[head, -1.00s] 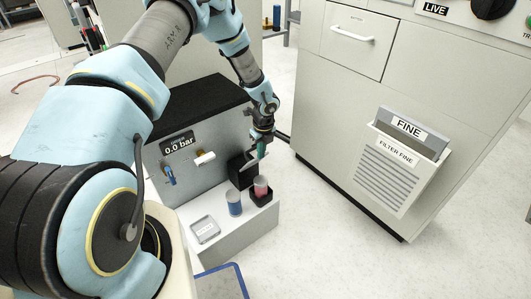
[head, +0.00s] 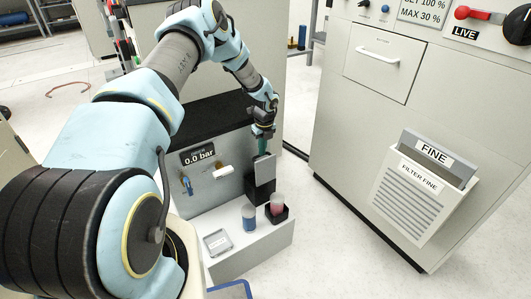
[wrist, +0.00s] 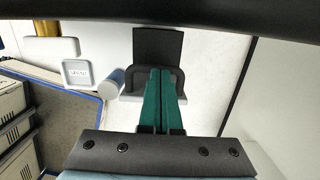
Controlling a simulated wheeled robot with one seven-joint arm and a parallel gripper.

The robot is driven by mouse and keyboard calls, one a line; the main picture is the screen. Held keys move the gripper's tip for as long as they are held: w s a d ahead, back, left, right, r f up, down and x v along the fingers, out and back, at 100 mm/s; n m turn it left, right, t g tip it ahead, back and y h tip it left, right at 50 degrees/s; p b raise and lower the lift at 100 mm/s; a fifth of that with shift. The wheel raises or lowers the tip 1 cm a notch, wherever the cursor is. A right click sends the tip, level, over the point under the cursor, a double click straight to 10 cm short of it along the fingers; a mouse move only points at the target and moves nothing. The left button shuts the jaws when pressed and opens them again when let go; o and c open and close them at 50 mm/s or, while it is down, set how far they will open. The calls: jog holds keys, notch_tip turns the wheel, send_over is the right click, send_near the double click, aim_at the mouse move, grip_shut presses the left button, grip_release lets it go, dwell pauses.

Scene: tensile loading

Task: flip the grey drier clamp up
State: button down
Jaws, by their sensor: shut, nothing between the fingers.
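The grey drier clamp (head: 264,169) shows in the head view as a flat grey plate standing nearly upright at the black drier block (head: 256,190), at the right end of the bench unit. My gripper (head: 262,150) is at the plate's top edge with its teal fingers pointing down; I cannot tell whether they touch it. In the wrist view the fingers (wrist: 161,72) are together, with nothing between them. A dark plate and dark side pieces lie around and beyond the tips there; which part is the clamp is unclear.
On the white ledge (head: 225,262) stand a blue cup (head: 249,216), a reddish cup (head: 277,203) in a black holder and a small grey tray (head: 217,242). A 0.0 bar display (head: 198,155) is on the panel. A large cabinet (head: 340,140) stands at the right, with floor between.

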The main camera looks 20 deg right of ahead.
jog(key=shift+w+a+f, duration=0.5)
jog(key=shift+w+a, duration=0.05)
jog(key=shift+w, duration=0.2)
notch_tip(320, 180, up, 10)
jog(key=shift+s+d+r, duration=0.2)
jog(key=shift+s+r, duration=0.05)
jog(key=shift+s, duration=0.15)
